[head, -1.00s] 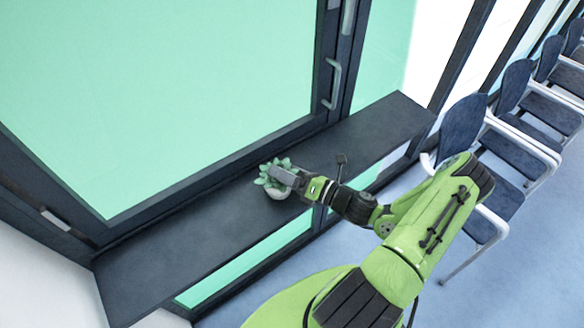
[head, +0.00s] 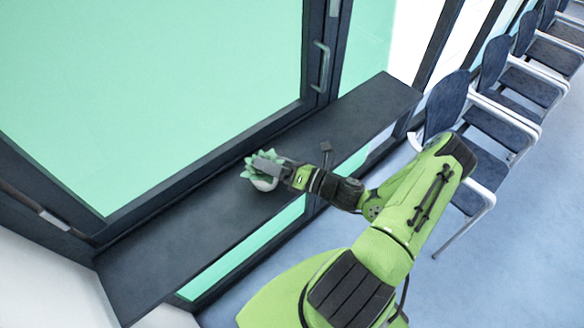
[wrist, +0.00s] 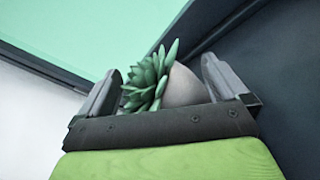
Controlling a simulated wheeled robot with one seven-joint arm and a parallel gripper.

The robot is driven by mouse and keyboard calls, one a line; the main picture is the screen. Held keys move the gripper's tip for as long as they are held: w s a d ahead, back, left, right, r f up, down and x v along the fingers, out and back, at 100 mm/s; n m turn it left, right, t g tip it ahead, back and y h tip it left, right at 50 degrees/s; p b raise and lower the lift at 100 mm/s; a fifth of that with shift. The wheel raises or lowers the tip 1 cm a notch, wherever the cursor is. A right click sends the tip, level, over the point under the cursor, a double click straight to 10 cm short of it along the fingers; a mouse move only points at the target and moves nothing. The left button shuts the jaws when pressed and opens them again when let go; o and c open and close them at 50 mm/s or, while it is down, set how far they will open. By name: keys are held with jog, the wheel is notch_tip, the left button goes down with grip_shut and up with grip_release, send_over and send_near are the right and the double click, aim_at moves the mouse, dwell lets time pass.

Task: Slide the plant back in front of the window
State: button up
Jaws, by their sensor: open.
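The plant (head: 263,182) is a green succulent in a small pale round pot. It stands on the dark window sill (head: 190,240), in front of the large window (head: 160,90) with its green pane. My gripper (head: 268,170) is at the plant from the right. In the wrist view the plant (wrist: 150,80) and its pale pot (wrist: 184,86) lie between the two spread fingers of my gripper (wrist: 160,82). The pot is nearer the right finger; whether it touches is unclear. My gripper hides part of the plant in the head view.
The sill is bare to the left and to the upper right of the plant. The window frame with its handle (head: 321,66) rises behind the sill. A row of dark blue chairs (head: 445,105) stands at the right on blue floor.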

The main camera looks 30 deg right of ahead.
jog(key=v, duration=1.5)
jog(key=shift+s+d, duration=0.2)
jog(key=shift+s, duration=0.15)
